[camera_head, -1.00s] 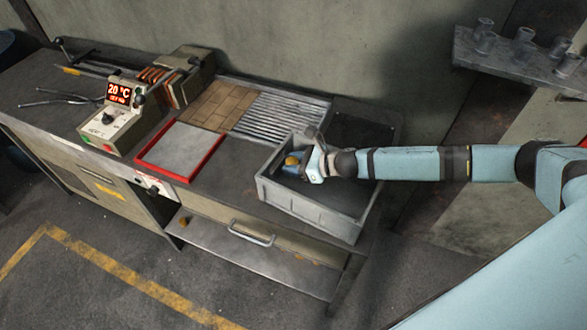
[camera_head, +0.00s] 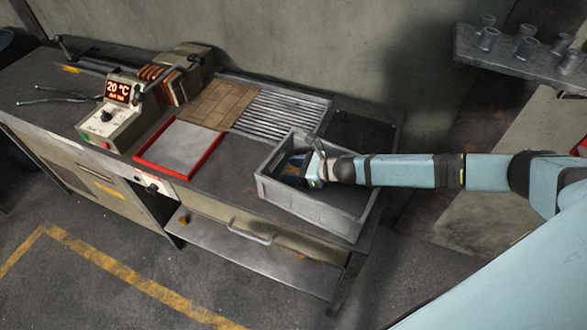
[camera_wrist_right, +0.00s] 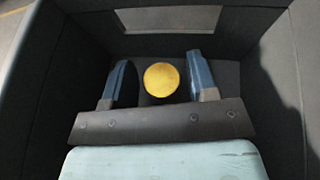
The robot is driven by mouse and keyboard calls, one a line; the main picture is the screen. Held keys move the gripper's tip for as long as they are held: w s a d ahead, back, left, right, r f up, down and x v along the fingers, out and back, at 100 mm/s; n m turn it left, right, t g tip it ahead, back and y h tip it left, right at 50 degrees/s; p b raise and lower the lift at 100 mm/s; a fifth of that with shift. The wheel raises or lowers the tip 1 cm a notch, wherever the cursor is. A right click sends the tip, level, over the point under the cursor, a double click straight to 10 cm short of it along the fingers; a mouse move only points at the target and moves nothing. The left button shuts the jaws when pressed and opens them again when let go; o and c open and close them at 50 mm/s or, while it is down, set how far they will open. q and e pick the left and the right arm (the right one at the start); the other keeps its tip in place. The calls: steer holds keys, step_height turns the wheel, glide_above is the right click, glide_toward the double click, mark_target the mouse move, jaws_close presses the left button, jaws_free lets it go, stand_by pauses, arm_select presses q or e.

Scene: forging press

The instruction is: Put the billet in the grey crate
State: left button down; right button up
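The grey crate (camera_head: 312,212) stands on the right part of the bench; its dark inner walls (camera_wrist_right: 60,65) surround my gripper in the right wrist view. The billet (camera_wrist_right: 161,79) shows there as a round yellow end face inside the crate. My right gripper (camera_wrist_right: 161,82) has its two blue fingers on either side of the billet, with a narrow gap on each side, so it is open. In the head view my right gripper (camera_head: 294,166) reaches down into the crate, and the billet is mostly hidden there. My left gripper is not in view.
Left of the crate lie a red-framed grey plate (camera_head: 180,147), a slatted rack (camera_head: 284,112) and brown tiles (camera_head: 216,104). A heater control box (camera_head: 114,124) reads 20 °C. Tongs (camera_head: 62,99) lie far left. A shelf with several metal cups (camera_head: 520,62) is at upper right.

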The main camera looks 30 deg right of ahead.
steer(key=shift+o, duration=0.4)
steer(key=shift+r, duration=0.1)
steer(key=shift+r+p, duration=0.35)
steer(key=shift+p, duration=0.05)
steer(key=shift+s+d+r, duration=0.15)
steer(key=shift+d+r, duration=0.1)
steer(key=b+v, duration=0.2)
steer(key=v, duration=0.9)
steer(key=shift+s, duration=0.2)
steer(key=shift+r, duration=0.15)
